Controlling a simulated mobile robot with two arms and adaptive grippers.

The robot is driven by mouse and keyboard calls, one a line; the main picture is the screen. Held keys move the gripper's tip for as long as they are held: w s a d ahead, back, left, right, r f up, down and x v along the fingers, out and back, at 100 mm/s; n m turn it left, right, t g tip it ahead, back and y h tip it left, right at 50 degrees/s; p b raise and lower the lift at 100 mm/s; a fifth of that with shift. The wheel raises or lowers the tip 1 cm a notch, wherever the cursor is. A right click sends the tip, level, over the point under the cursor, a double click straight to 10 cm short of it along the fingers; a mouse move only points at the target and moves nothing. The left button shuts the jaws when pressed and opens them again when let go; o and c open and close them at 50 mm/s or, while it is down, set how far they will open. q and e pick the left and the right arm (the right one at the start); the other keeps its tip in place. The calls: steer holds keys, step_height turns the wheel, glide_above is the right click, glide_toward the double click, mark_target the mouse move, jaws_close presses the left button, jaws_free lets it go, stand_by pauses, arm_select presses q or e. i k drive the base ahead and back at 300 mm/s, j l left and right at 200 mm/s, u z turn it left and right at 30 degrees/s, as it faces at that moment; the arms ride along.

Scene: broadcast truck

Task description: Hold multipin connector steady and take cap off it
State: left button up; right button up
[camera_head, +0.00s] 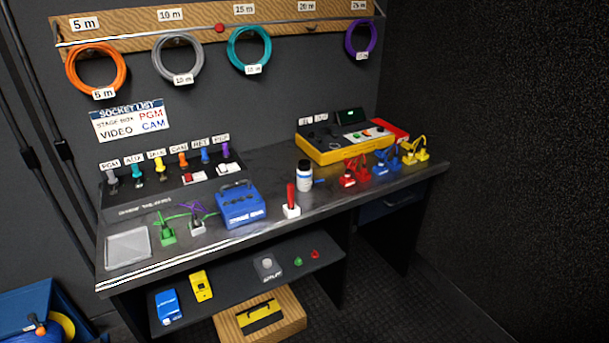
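Neither of my grippers is in view. I cannot tell for sure which thing is the multipin connector or its cap. At the lower left edge, a blue case (22,303) has a yellow round part (62,325) and a small grey and orange piece (38,327) that may be a connector; it is too small to tell. On the bench, a green connector block (167,236) and a grey and white one (197,226) have thin cables. Several red, blue and yellow looped cable pieces stand at the bench's right; a yellow one (409,155) is rightmost.
The dark bench (270,238) holds a grey tray (128,249), blue box (240,205), red-handled tool (291,200), white bottle (304,176) and yellow console (345,143). A lower shelf (228,288) holds small items above a wooden box (260,315). Coiled cables hang behind.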

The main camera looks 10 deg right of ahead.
mark_target(304, 181)
steer(key=i+l+u, duration=0.15)
steer(key=l, duration=0.2)
steer(key=i+l+u, duration=0.15)
steer(key=l, duration=0.25)
steer(key=l+u, duration=0.15)
steer(key=l, duration=0.25)
steer(key=i+l+u, duration=0.1)
steer(key=l, duration=0.3)
steer(key=i, duration=0.05)
